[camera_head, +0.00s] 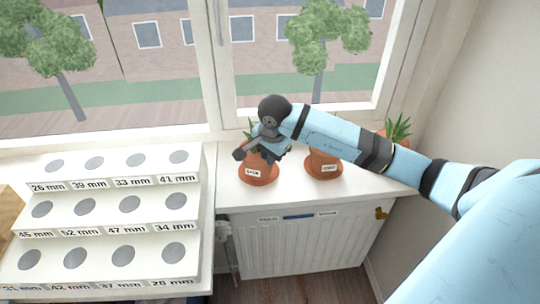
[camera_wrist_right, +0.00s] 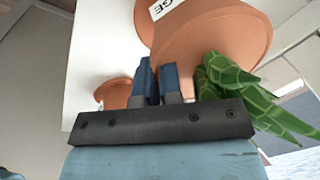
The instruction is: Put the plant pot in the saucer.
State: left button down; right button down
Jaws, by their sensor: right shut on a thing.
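A terracotta plant pot (camera_head: 258,168) with a white label and green leaves is on the white window sill, under my right gripper (camera_head: 268,150). In the right wrist view the pot (camera_wrist_right: 205,45) is large, with its leaves at the right. The blue fingers of my right gripper (camera_wrist_right: 156,85) are at the pot's rim, shut on it. I cannot clearly tell a saucer apart from the pot's base, nor whether the pot touches the sill. My left gripper is not in view.
A second labelled terracotta pot (camera_head: 323,165) stands to the right, partly behind my arm. Another plant (camera_head: 398,130) is farther right. A stepped white rack (camera_head: 105,215) with size-labelled grey discs is at the left. A white radiator (camera_head: 300,245) is below the sill.

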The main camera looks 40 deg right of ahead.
jog(key=shift+f, duration=0.1)
jog(key=c, duration=1.3)
grip_release()
